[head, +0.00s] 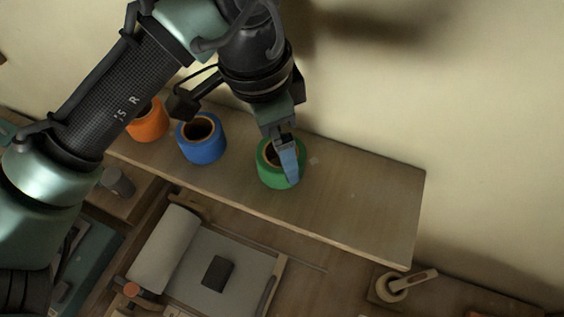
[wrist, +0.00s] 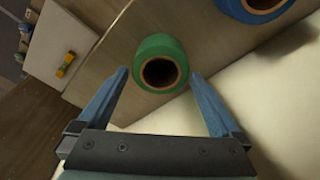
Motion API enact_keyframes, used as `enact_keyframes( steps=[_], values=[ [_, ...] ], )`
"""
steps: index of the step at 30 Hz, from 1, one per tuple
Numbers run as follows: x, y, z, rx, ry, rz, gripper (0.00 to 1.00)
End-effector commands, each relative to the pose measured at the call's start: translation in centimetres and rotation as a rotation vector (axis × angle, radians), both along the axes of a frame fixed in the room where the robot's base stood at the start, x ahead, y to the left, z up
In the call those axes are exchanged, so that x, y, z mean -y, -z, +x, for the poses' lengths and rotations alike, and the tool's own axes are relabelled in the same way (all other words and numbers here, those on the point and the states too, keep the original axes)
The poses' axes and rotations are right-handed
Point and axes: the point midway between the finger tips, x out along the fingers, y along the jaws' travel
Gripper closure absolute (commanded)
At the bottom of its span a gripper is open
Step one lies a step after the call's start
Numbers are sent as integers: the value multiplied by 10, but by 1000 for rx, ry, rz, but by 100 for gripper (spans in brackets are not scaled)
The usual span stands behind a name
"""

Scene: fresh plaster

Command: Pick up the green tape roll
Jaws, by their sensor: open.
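The green tape roll (head: 268,177) stands on the wooden shelf (head: 350,197), its round hole facing up. In the wrist view the green roll (wrist: 158,45) lies ahead, between the lines of the two blue fingers. My gripper (head: 287,160) is open over the roll in the head view, and one finger hides part of the roll's right side. In the wrist view my gripper (wrist: 158,74) has a finger on either side of the roll's near edge. I cannot tell whether the fingers touch it.
A blue roll (head: 202,144) stands left of the green one, and an orange roll (head: 149,122) stands farther left. The shelf is clear to the right. A pale wall (head: 450,100) rises close behind.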

Motion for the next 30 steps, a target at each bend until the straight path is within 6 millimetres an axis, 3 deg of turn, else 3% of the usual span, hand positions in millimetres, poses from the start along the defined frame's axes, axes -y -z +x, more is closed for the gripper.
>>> enact_keyframes(
  steps=[1,5,14,25,30],
  values=[
    [-1,14,0,0,-1,3,0],
    [2,27,1,-1,0,0,0],
    [3,27,1,-1,0,0,0],
    [3,27,1,-1,0,-1,67],
    [3,27,1,0,0,-1,68]
  ],
)
